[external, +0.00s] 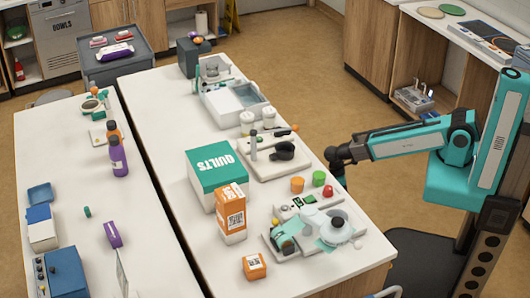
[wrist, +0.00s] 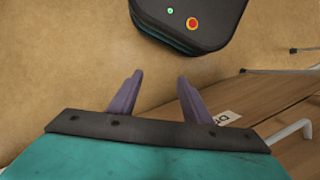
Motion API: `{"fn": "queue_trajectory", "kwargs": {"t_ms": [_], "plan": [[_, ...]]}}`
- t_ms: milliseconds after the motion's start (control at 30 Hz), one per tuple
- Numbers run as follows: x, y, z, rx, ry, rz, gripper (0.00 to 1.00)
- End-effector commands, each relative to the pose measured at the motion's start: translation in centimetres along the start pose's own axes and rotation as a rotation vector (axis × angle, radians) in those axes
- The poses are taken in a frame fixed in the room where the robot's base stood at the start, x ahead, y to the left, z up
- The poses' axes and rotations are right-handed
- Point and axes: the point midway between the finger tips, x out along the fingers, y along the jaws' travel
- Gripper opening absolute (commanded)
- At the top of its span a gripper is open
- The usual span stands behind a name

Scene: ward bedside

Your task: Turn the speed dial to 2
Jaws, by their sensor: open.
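I cannot make out a dial marked for speed in either view. A low panel device (external: 294,206) with a dark display and small coloured parts lies near the right edge of the middle bench; its markings are too small to read. A white device with a round clear top (external: 337,229) stands just in front of it. My gripper (wrist: 157,92) is open and empty in the wrist view, with two purple-grey fingers apart over the floor. In the external view my arm's dark end (external: 338,160) hangs beside the bench's right edge, and its fingers are not clear.
Wooden bench front (wrist: 215,95) is close right of my fingers. Brown floor (external: 335,105) is free beyond.

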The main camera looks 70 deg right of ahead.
Motion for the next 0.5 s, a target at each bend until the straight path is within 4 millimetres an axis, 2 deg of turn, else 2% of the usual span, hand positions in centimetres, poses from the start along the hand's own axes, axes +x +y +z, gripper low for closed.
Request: {"fn": "queue_trajectory", "kwargs": {"t_ms": [33, 200, 500], "plan": [[-1.2, 0.6, -1.0, -0.02, 0.013, 0.005, 0.44], [-5.2, 2.1, -3.2, -0.096, 0.043, 0.022, 0.44], [-12.8, 4.7, -6.2, -0.226, 0.093, 0.055, 0.44]]}}
